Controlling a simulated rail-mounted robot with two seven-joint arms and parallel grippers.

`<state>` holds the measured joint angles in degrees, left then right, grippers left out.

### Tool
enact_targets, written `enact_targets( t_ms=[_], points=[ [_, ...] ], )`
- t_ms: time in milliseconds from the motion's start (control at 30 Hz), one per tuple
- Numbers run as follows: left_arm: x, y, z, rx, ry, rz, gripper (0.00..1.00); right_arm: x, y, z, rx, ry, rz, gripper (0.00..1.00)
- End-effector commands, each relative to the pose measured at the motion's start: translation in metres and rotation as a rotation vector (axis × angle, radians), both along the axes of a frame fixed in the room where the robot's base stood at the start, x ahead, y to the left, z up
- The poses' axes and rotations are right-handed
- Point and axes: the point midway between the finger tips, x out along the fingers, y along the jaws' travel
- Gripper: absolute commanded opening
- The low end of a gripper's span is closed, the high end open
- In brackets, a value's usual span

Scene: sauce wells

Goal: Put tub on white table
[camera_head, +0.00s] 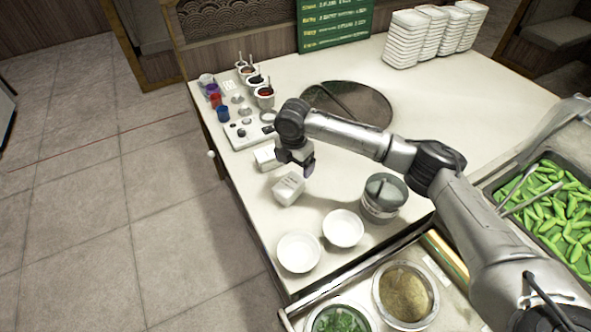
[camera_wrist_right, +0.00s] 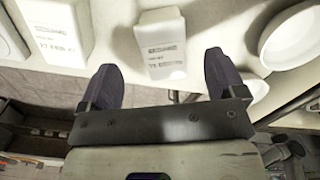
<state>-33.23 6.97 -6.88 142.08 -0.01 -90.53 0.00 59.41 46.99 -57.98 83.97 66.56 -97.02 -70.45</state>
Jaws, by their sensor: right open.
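A white tub (camera_head: 288,188) with a printed label stands on the white table (camera_head: 455,105), near its left edge. A second white tub (camera_head: 265,157) stands just behind it, partly hidden by my right arm. My right gripper (camera_head: 304,167) is open above and beside the nearer tub. In the right wrist view, one labelled tub (camera_wrist_right: 162,45) lies ahead, between the lines of the two spread fingers (camera_wrist_right: 160,78), with nothing gripped. The other tub (camera_wrist_right: 55,30) is at the upper left there. My left gripper is out of view.
Two white bowls (camera_head: 299,252) (camera_head: 343,229) and a metal pot (camera_head: 383,197) stand in front of the tubs. A rack with several sauce cups (camera_head: 265,98) is behind. Stacked white dishes (camera_head: 404,40) stand at the back right. A tray of green pods (camera_head: 560,215) is at right.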

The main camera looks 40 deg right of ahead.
Motion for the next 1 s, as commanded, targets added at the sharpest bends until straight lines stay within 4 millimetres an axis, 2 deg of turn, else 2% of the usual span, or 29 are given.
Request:
enact_targets(
  t_ms=[33, 200, 400, 1000],
  points=[
    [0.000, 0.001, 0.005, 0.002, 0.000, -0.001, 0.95, 0.000, 0.000, 0.012, 0.000, -0.002, 0.000, 0.89],
    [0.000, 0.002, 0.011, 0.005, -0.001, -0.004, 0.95, 0.000, 0.002, 0.036, 0.001, -0.001, -0.001, 0.89],
    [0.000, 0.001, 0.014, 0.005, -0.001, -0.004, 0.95, 0.000, 0.002, 0.052, 0.001, 0.000, 0.000, 0.89],
    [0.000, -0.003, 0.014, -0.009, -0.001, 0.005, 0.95, 0.000, 0.002, 0.055, 0.001, 0.001, -0.002, 0.89]
  ],
)
